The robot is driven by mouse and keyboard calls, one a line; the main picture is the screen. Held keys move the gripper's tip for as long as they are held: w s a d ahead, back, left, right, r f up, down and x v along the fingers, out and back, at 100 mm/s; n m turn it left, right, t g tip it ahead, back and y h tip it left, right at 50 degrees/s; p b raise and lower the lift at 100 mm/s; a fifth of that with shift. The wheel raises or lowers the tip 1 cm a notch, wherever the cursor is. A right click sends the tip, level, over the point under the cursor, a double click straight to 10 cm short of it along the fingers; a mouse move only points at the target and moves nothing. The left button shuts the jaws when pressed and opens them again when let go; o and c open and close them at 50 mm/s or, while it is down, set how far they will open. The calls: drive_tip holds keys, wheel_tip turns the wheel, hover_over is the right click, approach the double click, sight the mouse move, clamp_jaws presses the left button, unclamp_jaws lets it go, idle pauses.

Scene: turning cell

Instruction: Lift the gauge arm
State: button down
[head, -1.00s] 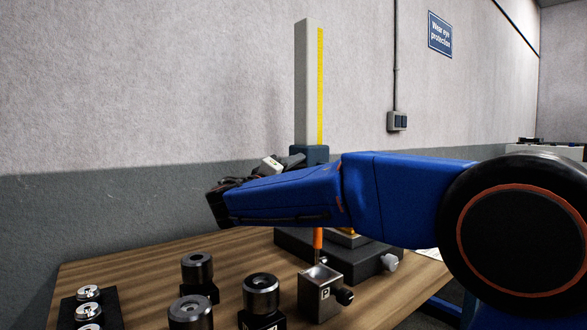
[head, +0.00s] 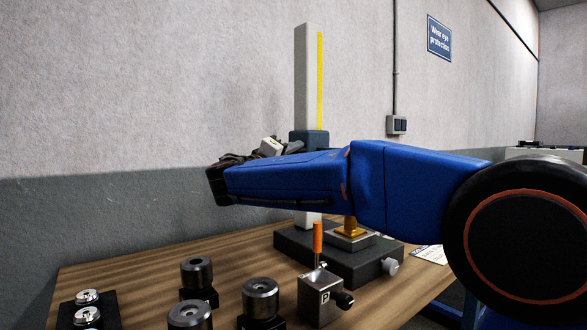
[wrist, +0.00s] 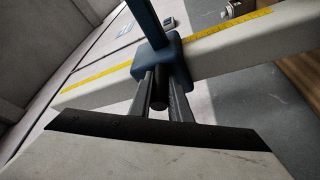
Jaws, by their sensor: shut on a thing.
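The height gauge has a pale upright post (head: 308,75) with a yellow scale. Its gauge arm, a dark blue sliding block (head: 309,137), sits on the post, partly hidden behind my blue arm. In the wrist view the blue block (wrist: 158,60) wraps the post, with a blue bar reaching from it toward the top edge. My gripper (wrist: 160,82) has both dark fingers closed around a black round knob (wrist: 158,98) on the block. In the head view the fingers are hidden by my arm. The dark gauge base (head: 360,262) rests on the table.
On the wooden table (head: 150,262), a grey block with an orange-handled tool (head: 317,238) stands before the base. A gold piece (head: 350,229) sits on a plate on the base. Several black cylindrical holders (head: 197,272) stand front left. The wall is behind.

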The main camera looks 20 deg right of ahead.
wheel_tip(320, 180, up, 30)
drive_tip(key=shift+r, duration=0.1)
idle(0.4)
drive_tip(key=c, duration=1.6)
unclamp_jaws()
drive_tip(key=shift+c, duration=0.2)
drive_tip(key=v, duration=1.7)
drive_tip(key=shift+s+a, duration=0.1)
drive_tip(key=shift+s, duration=0.05)
